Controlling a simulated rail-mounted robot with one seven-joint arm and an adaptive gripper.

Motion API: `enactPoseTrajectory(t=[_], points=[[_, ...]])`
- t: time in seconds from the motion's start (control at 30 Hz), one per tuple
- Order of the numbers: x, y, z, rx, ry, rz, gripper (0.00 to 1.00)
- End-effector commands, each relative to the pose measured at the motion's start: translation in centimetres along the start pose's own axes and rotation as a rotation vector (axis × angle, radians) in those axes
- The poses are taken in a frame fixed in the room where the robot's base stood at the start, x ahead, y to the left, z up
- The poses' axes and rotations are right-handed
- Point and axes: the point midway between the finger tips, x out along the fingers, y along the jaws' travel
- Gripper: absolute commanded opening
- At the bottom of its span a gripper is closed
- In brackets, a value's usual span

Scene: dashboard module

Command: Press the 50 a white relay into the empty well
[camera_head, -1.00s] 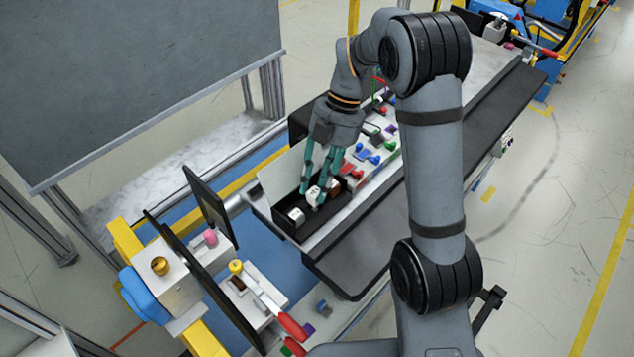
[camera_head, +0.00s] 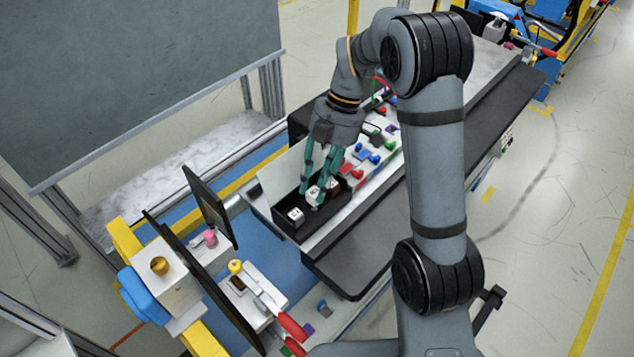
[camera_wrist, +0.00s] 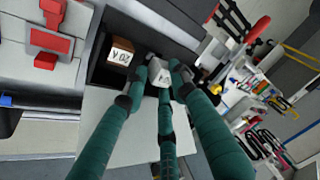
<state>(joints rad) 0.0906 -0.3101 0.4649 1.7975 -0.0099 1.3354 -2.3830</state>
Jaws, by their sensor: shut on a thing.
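My gripper (camera_head: 313,190) is shut on a white relay (camera_head: 313,192), down inside a black bin. In the wrist view the same white relay (camera_wrist: 158,72) sits between the teal fingers, and its marking is mostly hidden. A brown relay with a white label (camera_wrist: 121,53) sits in the bin beside my fingers; it also shows in the head view (camera_head: 334,186). Another white relay (camera_head: 296,215) lies at the bin's near left end. The black bin (camera_head: 283,226) has walls close around the fingers. The empty well cannot be made out for certain.
Red, blue and green parts (camera_head: 366,157) stand on the white bench strip right of the bin. A fixture with a yellow knob (camera_head: 236,267) and red handles (camera_head: 292,326) stands at the lower left. Thin dark panels (camera_head: 209,205) rise near it.

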Motion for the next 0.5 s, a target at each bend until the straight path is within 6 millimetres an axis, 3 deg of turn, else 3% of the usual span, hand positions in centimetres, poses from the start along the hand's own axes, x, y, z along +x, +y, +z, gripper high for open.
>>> enactPoseTrajectory(t=[0.5], points=[[0.49,0.06,0.16,0.0,0.0,0.0,0.01]])
